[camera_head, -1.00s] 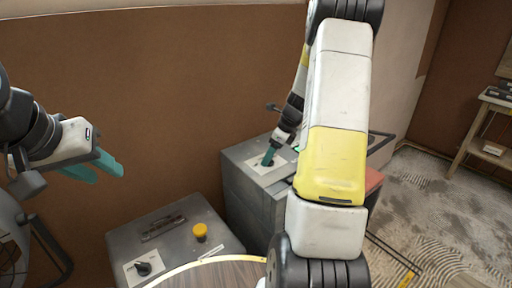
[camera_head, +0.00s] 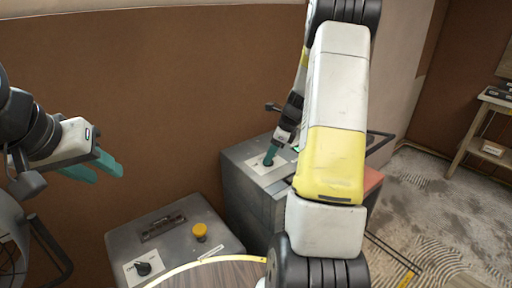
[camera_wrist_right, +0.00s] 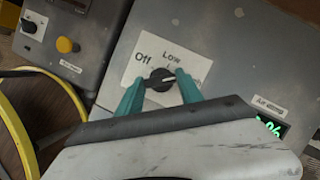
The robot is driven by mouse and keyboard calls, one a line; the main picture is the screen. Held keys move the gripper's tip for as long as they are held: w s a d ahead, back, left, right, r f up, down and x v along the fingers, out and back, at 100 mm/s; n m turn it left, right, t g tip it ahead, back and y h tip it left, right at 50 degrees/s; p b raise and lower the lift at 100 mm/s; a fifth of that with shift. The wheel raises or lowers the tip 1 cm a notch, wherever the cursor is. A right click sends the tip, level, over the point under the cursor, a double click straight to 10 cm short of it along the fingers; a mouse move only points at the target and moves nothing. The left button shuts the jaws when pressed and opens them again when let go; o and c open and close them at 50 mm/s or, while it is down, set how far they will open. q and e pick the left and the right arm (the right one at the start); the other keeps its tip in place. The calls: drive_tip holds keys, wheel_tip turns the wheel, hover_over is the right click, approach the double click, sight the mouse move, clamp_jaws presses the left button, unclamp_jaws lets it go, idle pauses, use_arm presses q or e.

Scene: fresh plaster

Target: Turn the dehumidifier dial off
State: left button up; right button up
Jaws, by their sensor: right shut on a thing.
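The dehumidifier (camera_head: 240,190) is a grey box in the middle of the head view. Its black dial (camera_wrist_right: 160,80) sits on a white plate (camera_wrist_right: 138,66) marked "Off" and "Low"; a third label at the right is partly hidden by a finger. The dial's pale pointer line points up and right, away from "Off" and below "Low". My right gripper (camera_wrist_right: 160,92) has its teal fingers on either side of the dial and is shut on it; it also shows in the head view (camera_head: 270,155). My left gripper (camera_head: 100,169) is open and empty in the air at the left.
A second grey box (camera_head: 178,225) with a yellow button (camera_head: 200,231) and another black knob (camera_head: 143,268) stands at the lower left. A green display (camera_wrist_right: 272,127) is beside the dial. A shelf (camera_head: 490,125) stands far right.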

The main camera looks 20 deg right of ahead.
drive_tip(key=n+g, duration=0.1)
drive_tip(key=n, duration=0.2)
drive_tip(key=n+g, duration=0.1)
drive_tip(key=n, duration=0.2)
drive_tip(key=shift+w+d+y, duration=0.1)
drive_tip(key=shift+w+y, duration=0.1)
drive_tip(key=shift+y, duration=0.1)
drive_tip(key=n+g, duration=0.2)
drive_tip(key=n, duration=0.3)
drive_tip(key=shift+w+n, duration=0.15)
drive_tip(key=shift+n, duration=0.15)
drive_tip(key=n+g, duration=0.1)
drive_tip(key=n, duration=0.1)
drive_tip(key=n+g+h, duration=0.1)
drive_tip(key=n, duration=0.2)
drive_tip(key=shift+w+a+h, duration=0.15)
drive_tip(key=shift+a+h, duration=0.05)
drive_tip(key=shift+h, duration=0.1)
drive_tip(key=n+h, duration=0.1)
drive_tip(key=n, duration=0.2)
drive_tip(key=n+g, duration=0.1)
drive_tip(key=n, duration=0.1)
drive_tip(key=shift+a+n+h, duration=0.1)
drive_tip(key=shift+n+h, duration=0.3)
drive_tip(key=o, duration=1.4)
